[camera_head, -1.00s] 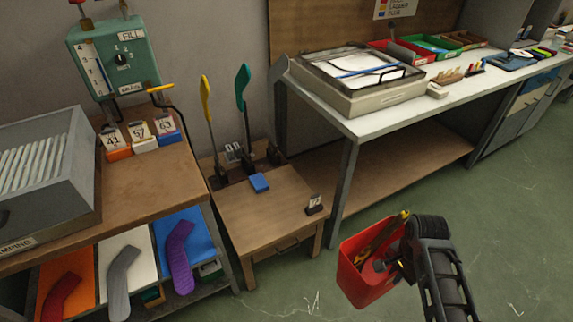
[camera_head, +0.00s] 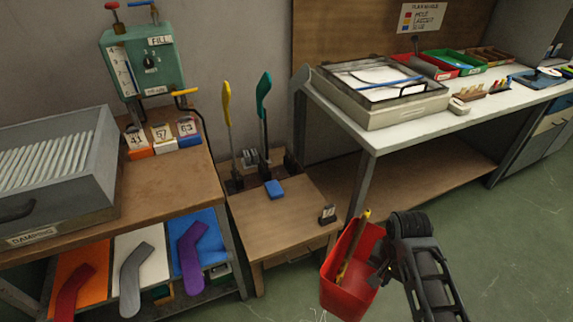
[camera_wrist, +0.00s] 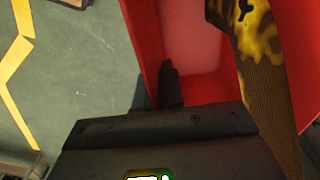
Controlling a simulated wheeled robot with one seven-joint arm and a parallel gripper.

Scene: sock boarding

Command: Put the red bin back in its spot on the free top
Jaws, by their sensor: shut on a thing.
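The red bin (camera_head: 343,292) hangs in the air in front of the right front corner of the low wooden table (camera_head: 268,226). It is tilted, and a yellow-and-brown tool (camera_head: 350,250) stands inside it. My gripper (camera_head: 377,276) is shut on the bin's right wall. In the wrist view the red bin (camera_wrist: 205,50) fills the upper right, with a dark finger of my gripper (camera_wrist: 172,88) against it and the tool (camera_wrist: 252,60) beside it.
A yellow and a green sock form (camera_head: 264,100) stand at the low table's back. A white-topped bench (camera_head: 395,132) behind it carries a grey tray, small bins and tools. A bench with a damping box (camera_head: 62,195) is at left. Green floor is open at right.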

